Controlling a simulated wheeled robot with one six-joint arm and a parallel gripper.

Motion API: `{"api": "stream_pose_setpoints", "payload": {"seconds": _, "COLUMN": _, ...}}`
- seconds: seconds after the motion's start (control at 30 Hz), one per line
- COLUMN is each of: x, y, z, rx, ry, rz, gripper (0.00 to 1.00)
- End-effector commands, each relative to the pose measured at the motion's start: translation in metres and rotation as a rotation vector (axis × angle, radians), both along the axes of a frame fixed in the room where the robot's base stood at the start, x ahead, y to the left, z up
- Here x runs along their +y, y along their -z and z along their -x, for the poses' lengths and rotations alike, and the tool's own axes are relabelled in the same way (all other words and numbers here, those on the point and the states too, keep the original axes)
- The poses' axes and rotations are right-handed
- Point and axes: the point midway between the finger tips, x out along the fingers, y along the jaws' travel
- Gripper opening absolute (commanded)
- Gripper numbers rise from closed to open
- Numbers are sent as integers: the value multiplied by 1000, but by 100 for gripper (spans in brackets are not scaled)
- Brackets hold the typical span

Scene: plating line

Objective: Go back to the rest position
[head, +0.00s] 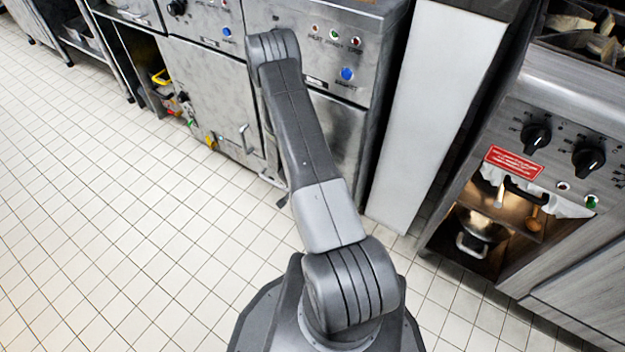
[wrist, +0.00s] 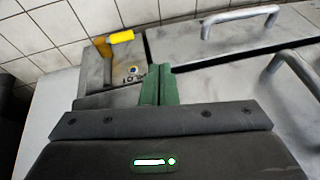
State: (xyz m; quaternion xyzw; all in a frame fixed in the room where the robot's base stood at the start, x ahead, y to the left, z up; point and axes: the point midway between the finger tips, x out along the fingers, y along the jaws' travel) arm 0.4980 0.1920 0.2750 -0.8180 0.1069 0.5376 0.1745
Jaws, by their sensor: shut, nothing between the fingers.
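My gripper (wrist: 159,70) shows in the wrist view, with its two green fingers pressed together and nothing between them. It is over a grey metal surface (wrist: 225,55). In the head view my arm reaches up and away from my base toward the steel units, and the gripper itself is hidden from that camera. I cannot tell whether the fingers touch the metal.
Bar handles (wrist: 240,20) stand out from the metal near my fingers, with a yellow-ended part (wrist: 121,37) to the left. Steel units (head: 215,90) line the back; a stove with an open oven (head: 490,235) stands right. The tiled floor (head: 110,210) at left is clear.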

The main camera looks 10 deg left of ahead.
Motion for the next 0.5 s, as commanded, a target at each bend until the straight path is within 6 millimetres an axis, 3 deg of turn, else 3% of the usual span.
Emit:
{"api": "stream_pose_setpoints", "payload": {"seconds": 0.37, "x": 1, "y": 0, "z": 1, "rx": 0, "ry": 0, "rz": 0, "gripper": 0}}
{"api": "stream_pose_setpoints", "payload": {"seconds": 0.5, "x": -3, "y": 8, "z": -1, "rx": 1, "ry": -1, "rz": 1, "gripper": 0}}
